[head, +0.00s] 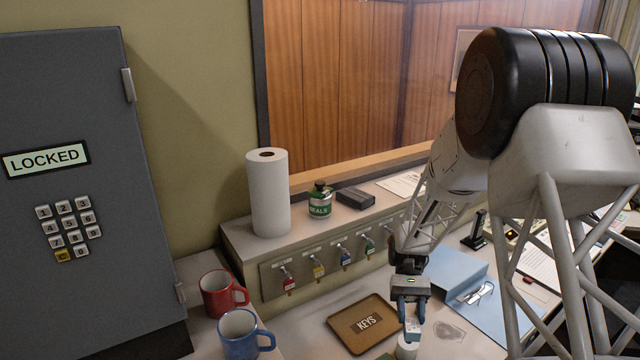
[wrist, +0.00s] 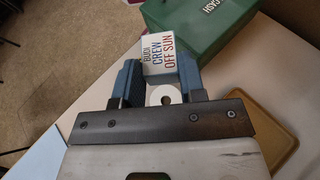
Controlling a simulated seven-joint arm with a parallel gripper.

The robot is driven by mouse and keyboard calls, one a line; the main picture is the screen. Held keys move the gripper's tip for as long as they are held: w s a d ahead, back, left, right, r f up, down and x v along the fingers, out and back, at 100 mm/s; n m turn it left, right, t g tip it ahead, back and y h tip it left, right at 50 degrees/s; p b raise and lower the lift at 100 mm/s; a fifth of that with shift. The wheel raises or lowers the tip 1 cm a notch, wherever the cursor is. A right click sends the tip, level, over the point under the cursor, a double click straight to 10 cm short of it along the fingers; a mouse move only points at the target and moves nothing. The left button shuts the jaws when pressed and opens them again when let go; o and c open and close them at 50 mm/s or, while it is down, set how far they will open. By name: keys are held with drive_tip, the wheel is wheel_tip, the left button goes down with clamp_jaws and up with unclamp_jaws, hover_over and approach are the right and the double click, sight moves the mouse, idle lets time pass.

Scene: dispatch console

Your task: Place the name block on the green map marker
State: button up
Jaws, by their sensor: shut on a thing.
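The name block (wrist: 165,55) is white, lettered "BUDI CREW OFF SUN", and sits between my fingertips in the wrist view. My gripper (wrist: 162,78) is shut on it. In the head view my gripper (head: 412,318) points down over the front of the desk, right of the brown KEYS tray (head: 340,326). The block is small and partly hidden by the fingers there. A white round thing with a hole (wrist: 163,96) shows below the block, between the fingers; it appears as a white cylinder (head: 407,347) under my gripper in the head view. I cannot make out a green map marker.
A green CASH box (wrist: 205,25) is close to the block in the wrist view. A red mug (head: 217,294) and a blue mug (head: 240,334) stand at left. A blue folder (head: 458,275) with glasses (head: 478,293) lies to the right. Key hooks line the ledge behind.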

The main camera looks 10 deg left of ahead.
drive_tip(key=w+a+r+m+t+y, duration=0.3)
drive_tip(key=a+r+m+t, duration=0.3)
drive_tip(key=r+m, duration=0.2)
drive_tip(key=w+a+r+m+t+y, duration=0.4)
drive_tip(key=a+r+m+t+y, duration=0.2)
drive_tip(key=r, duration=0.5)
drive_tip(key=w+a+r+m+t+y, duration=0.4)
drive_tip(key=a+r+m+t, duration=0.3)
drive_tip(key=r+m, duration=0.2)
drive_tip(key=shift+w+a+r+m+y, duration=0.2)
drive_tip(key=shift+a+r+m+y, duration=0.1)
drive_tip(key=shift+a+m+y, duration=0.15)
hover_over(320, 188)
drive_tip(key=d, duration=0.2)
drive_tip(key=shift+w+d+f, duration=0.15)
drive_tip(key=shift+d+f, duration=0.05)
drive_tip(key=shift+f, duration=0.55)
drive_tip(key=shift+f, duration=0.1)
drive_tip(key=shift+f, duration=1.65)
drive_tip(key=shift+f, duration=0.15)
